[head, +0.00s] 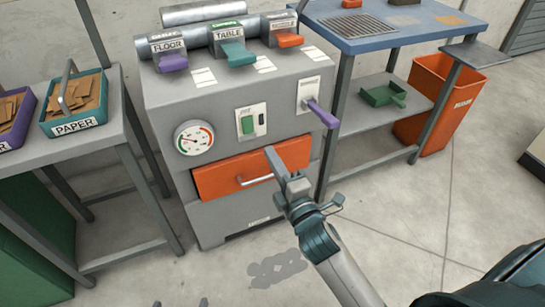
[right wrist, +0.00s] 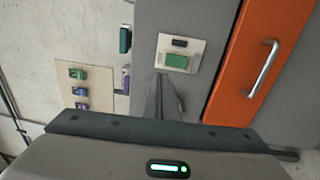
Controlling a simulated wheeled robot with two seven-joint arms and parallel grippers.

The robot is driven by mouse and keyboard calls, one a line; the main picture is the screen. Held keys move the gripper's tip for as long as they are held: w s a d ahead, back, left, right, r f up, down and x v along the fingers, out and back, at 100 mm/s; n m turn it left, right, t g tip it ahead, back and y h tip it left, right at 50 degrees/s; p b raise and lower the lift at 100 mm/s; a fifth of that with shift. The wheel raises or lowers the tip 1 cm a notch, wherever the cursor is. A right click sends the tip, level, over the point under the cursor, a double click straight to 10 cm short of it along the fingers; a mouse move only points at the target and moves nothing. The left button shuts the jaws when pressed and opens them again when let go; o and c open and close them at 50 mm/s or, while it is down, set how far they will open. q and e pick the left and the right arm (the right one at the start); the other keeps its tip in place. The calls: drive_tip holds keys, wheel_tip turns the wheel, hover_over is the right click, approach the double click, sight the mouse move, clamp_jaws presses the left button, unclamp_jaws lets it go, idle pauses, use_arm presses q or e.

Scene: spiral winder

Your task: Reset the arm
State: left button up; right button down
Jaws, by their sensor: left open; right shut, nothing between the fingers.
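My right gripper (head: 288,160) reaches in from the lower right of the head view. It is shut and empty, in front of the orange drawer (head: 222,179) of the grey machine (head: 228,100). Its narrow closed fingers (right wrist: 160,92) show in the right wrist view below a green button plate (right wrist: 178,60), with the orange drawer (right wrist: 255,60) and its handle to the right. I cannot tell whether the fingertips touch the machine. Only small dark tips of my left gripper (head: 180,304) show at the bottom edge of the head view, apart from each other.
The machine carries a gauge (head: 194,138), a purple lever (head: 322,114) and purple, teal and orange handles on top. A table with a PAPER bin (head: 75,118) stands left. A blue-topped bench (head: 395,42) and an orange bin (head: 437,110) stand right. Floor in front is clear.

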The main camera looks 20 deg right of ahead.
drive_tip(key=s+a+f+m+g+y, duration=0.2)
drive_tip(key=s+a+f+m+g, duration=0.25)
drive_tip(key=s+f+m, duration=0.5)
drive_tip(key=s+a+f+m+g+y, duration=0.2)
drive_tip(key=s+a+f+m+g, duration=0.35)
drive_tip(key=s, duration=0.75)
use_arm(q)
drive_tip(key=s+a+f+g+y+p, duration=0.1)
drive_tip(key=s+a+f+g+p, duration=0.1)
drive_tip(key=f+p, duration=0.7)
drive_tip(key=s+a+f+g+y+p, duration=0.2)
drive_tip(key=s+a+f+p, duration=0.3)
drive_tip(key=f+p, duration=0.5)
drive_tip(key=shift+a+f+g, duration=0.65)
drive_tip(key=shift+f+g, duration=0.15)
drive_tip(key=shift+f, duration=0.5)
use_arm(e)
drive_tip(key=s+d+f+g+h, duration=0.1)
drive_tip(key=s+d+f, duration=0.2)
drive_tip(key=f, duration=0.8)
drive_tip(key=s+d+f+m+g+h, duration=0.1)
drive_tip(key=d+f, duration=0.4)
drive_tip(key=f, duration=0.7)
drive_tip(key=shift+s+d+g+h, duration=0.25)
drive_tip(key=shift+s+g+h, duration=0.5)
drive_tip(key=shift+s, duration=0.5)
use_arm(q)
drive_tip(key=shift+s, duration=0.1)
